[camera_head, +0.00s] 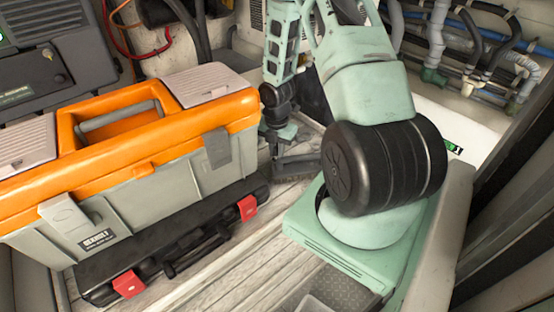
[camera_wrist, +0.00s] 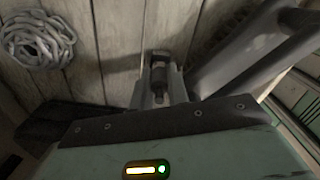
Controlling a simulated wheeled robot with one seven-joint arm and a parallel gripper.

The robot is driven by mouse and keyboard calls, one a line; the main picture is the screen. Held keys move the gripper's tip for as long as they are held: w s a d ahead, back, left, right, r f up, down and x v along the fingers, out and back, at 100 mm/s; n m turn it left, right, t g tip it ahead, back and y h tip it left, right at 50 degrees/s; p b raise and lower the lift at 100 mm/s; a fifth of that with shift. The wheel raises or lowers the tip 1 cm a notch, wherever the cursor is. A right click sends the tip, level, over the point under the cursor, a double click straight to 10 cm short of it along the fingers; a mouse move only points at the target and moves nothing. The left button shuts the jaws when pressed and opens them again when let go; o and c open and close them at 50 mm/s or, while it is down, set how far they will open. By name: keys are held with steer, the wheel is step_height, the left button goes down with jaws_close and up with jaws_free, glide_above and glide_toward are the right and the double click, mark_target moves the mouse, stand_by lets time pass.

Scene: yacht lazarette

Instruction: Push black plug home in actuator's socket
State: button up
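My gripper (camera_wrist: 160,92) shows in the wrist view with its two pale fingers on either side of a small dark cylinder, which looks like the black plug (camera_wrist: 160,76). The fingers appear closed on it. A grey blocky body with a slanting bar (camera_wrist: 240,55) stands just right of the plug; it may be the actuator, but I cannot make out a socket. In the head view my gripper (camera_head: 284,134) is low, behind the toolbox's right end, and the plug is too small to tell there. A dark low object (camera_head: 298,166) lies below it on the planks.
Pipes and hoses (camera_head: 470,45) run along the back right wall. A coiled rope (camera_wrist: 38,40) lies on the planks. Planks in front of the case are clear.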

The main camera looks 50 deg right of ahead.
steer(key=shift+r, duration=0.15)
jaws_close()
step_height(320, 180, up, 10)
steer(key=p, duration=0.9)
steer(key=shift+p, duration=0.35)
steer(key=shift+f, duration=0.2)
